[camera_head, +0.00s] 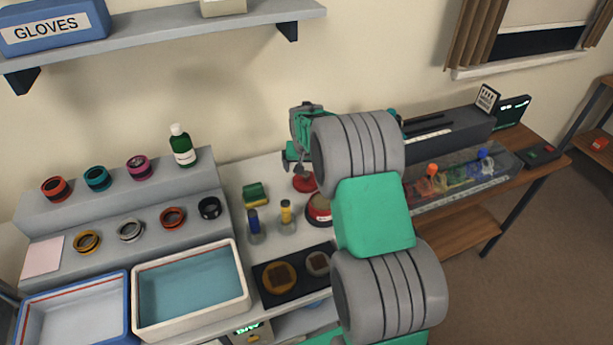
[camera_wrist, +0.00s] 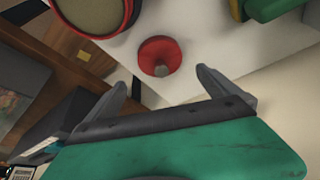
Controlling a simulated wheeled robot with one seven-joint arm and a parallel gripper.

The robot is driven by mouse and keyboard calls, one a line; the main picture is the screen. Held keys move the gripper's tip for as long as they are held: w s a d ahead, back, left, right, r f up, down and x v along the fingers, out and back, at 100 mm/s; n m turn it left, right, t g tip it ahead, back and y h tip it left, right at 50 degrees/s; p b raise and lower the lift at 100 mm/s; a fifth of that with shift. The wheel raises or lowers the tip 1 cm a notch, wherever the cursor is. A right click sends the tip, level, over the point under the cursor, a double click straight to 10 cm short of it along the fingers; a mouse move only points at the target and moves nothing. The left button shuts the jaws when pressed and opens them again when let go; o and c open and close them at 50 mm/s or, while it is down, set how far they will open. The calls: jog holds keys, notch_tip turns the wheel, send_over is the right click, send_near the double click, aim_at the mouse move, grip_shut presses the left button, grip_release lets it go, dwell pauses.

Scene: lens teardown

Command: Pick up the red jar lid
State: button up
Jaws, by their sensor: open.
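The red jar lid (camera_wrist: 158,56) is a round red disc with a small grey knob. In the wrist view it lies on the white bench top, ahead of and between the two fingers of my open, empty gripper (camera_wrist: 163,82). The lid also shows in the head view (camera_head: 304,183), partly hidden behind my arm. A red-rimmed jar (camera_head: 318,209) stands close to it; in the wrist view the jar (camera_wrist: 95,12) is at the top left, apart from the lid.
A green and yellow sponge-like block (camera_head: 256,194) and two small bottles (camera_head: 286,214) stand left of the lid. A stepped rack (camera_head: 108,222) holds several lens rings. A grey unit (camera_head: 450,132) and a clear box (camera_head: 465,180) stand to the right.

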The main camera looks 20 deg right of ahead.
aim_at(306, 174)
jog(key=p+x, duration=0.2)
jog(key=x, duration=0.5)
jog(key=shift+w+a+f, duration=0.1)
jog(key=shift+c, duration=0.6)
jog(key=c, duration=1.1)
